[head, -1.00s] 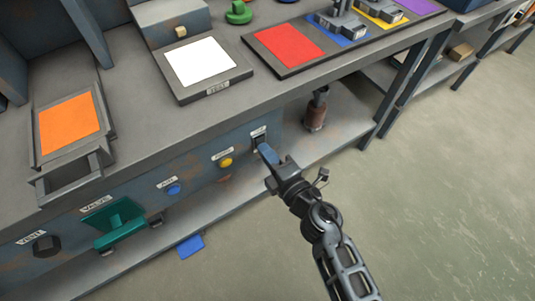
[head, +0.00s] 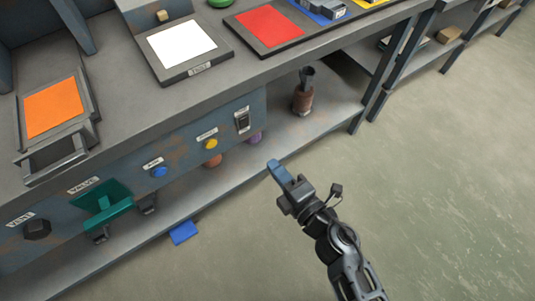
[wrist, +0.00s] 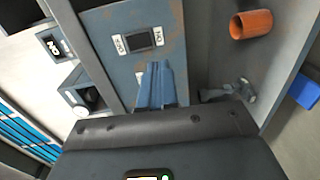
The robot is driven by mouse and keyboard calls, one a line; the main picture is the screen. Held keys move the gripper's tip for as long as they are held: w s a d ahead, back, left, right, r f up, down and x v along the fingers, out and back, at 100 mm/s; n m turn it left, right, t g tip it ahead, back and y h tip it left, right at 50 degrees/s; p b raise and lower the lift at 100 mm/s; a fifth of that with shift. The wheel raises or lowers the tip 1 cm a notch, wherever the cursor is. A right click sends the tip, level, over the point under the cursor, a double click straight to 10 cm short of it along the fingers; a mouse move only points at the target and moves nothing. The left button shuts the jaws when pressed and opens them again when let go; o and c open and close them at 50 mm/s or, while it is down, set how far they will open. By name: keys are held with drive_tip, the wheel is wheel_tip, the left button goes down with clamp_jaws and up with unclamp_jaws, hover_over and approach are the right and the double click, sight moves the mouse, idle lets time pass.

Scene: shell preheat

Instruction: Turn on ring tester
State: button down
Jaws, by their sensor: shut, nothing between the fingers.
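A rocker switch (head: 242,121) with a small label above it sits at the right end of the bench's blue-grey front panel (head: 185,145). The label is too small to read. My gripper (head: 275,170) is shut and empty, its blue fingers in front of the panel, to the lower right of the switch and apart from it. In the wrist view the shut fingers (wrist: 155,85) point towards a panel with a dark rectangular part (wrist: 138,40) between two white labels. I cannot tell which device is the ring tester, or the switch's setting.
A yellow button (head: 210,144), a blue button (head: 159,172), a green valve handle (head: 103,208) and a dark vent knob (head: 37,229) line the panel leftwards. Open floor lies right.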

drive_tip(key=shift+f+v, duration=0.25)
drive_tip(key=shift+v, duration=1.15)
drive_tip(key=s+d+r+m+t+h+p, duration=0.1)
drive_tip(key=s+d+r+m+h+p, duration=0.15)
drive_tip(key=s+d+r+m, duration=0.45)
drive_tip(key=s+d+r+m+t+h+p, duration=0.1)
drive_tip(key=s+d+r+m+h, duration=0.3)
drive_tip(key=s, duration=0.5)
drive_tip(key=s+d+r+m+h+p, duration=0.1)
drive_tip(key=s+d+r+m, duration=0.2)
drive_tip(key=s+r+m, duration=0.3)
drive_tip(key=s+d+r+m+g+h+p, duration=0.1)
drive_tip(key=s+d+r+m+h+p, duration=0.1)
drive_tip(key=s+r+m, duration=0.4)
wheel_tip(320, 180, up, 3)
drive_tip(key=shift+s+d+f+m, duration=0.15)
drive_tip(key=shift+s+d+m, duration=0.2)
drive_tip(key=shift+d+m, duration=0.55)
